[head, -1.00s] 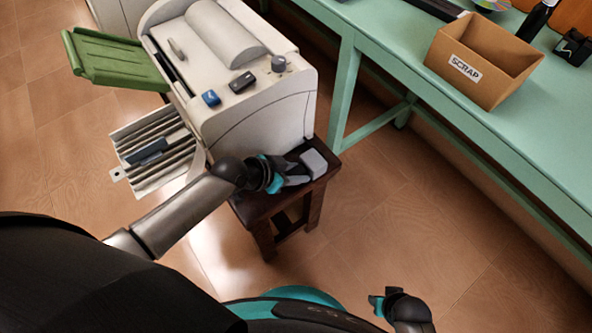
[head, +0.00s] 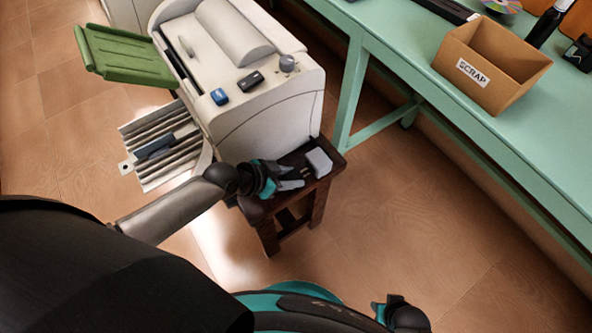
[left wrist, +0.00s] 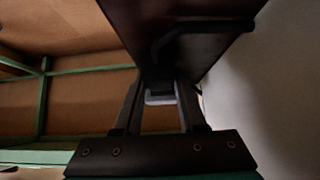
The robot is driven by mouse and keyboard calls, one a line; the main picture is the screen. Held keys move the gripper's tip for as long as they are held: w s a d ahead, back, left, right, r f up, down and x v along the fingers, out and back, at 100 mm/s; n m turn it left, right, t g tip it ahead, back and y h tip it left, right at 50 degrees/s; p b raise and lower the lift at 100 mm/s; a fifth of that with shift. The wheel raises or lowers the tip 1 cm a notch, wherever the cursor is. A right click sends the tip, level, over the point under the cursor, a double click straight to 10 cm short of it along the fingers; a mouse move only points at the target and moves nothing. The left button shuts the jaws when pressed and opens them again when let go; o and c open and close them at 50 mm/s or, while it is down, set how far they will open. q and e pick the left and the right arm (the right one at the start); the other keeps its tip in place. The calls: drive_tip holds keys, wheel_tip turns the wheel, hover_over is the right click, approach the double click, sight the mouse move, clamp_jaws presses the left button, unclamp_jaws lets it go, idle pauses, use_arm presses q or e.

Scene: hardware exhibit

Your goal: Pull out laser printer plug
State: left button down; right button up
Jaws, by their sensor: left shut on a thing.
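The laser printer (head: 265,115) is a cream machine standing on a dark wooden stool (head: 335,152). A pale grey block (head: 319,162), which looks like the socket, sits on the stool's near right corner. My left gripper (head: 296,178) is low over the stool beside the printer, its fingertips just left of the block. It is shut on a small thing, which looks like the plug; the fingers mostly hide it. In the left wrist view a pale grey piece (left wrist: 160,97) shows between the fingers. My right gripper (head: 379,307) is at the bottom, its jaws unclear.
A green tray (head: 120,52) and a ribbed paper tray (head: 155,150) stick out from the printer's left. A green bench (head: 450,120) on the right carries a SCRAP box (head: 490,75). The floor between stool and bench is clear.

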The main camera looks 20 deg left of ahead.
use_arm(q)
drive_tip(key=shift+s+a+f, duration=0.1)
drive_tip(key=shift+s+a, duration=0.05)
drive_tip(key=shift+a, duration=0.05)
drive_tip(key=c, duration=0.7)
unclamp_jaws()
drive_tip(key=shift+s, duration=0.1)
drive_tip(key=shift+o, duration=1.1)
